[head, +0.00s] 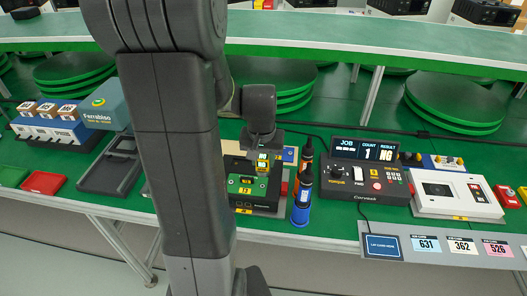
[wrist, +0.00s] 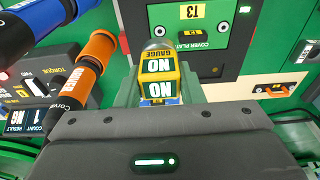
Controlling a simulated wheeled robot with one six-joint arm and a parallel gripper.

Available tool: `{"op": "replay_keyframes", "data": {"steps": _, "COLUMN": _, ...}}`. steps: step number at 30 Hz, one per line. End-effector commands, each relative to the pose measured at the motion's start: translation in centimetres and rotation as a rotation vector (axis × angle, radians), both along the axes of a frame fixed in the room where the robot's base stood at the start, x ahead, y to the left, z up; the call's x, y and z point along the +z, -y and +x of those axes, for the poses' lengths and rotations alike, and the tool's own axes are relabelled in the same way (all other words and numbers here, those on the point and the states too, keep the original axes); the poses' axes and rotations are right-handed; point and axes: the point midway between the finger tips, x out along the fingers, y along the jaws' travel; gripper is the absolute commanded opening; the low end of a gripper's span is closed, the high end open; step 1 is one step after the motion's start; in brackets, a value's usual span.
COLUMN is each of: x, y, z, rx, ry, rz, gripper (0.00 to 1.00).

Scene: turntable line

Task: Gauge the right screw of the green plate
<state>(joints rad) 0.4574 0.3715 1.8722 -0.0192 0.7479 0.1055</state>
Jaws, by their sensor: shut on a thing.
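My gripper (head: 262,148) is shut on a small yellow and blue gauge (wrist: 160,78), which has "NO" and "GAUGE" upside down on its face in the wrist view. The gauge (head: 262,163) hangs over the back part of the green plate (head: 246,190) in the head view. The plate lies in a dark fixture with a yellow label. In the wrist view the green plate (wrist: 208,42) shows beyond the gauge, with dark round spots at its ends. Whether the gauge touches a screw cannot be told; its lower end is hidden.
A black console (head: 368,184) reads count 1. A white device (head: 455,194) stands farther right. A dark empty tray (head: 110,172) lies left, partly behind my arm.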

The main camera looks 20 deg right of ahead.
Motion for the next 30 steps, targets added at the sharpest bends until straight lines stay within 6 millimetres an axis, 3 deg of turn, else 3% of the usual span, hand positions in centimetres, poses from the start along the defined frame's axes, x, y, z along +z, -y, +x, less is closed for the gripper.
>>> {"op": "replay_keyframes", "data": {"steps": 16, "x": -4.6, "y": 0.0, "z": 0.1, "rx": 0.0, "ry": 0.001, "rz": -0.001, "gripper": 0.0}}
{"op": "replay_keyframes", "data": {"steps": 30, "x": -5.0, "y": 0.0, "z": 0.1, "rx": 0.0, "ry": 0.0, "rz": 0.0, "gripper": 0.0}}
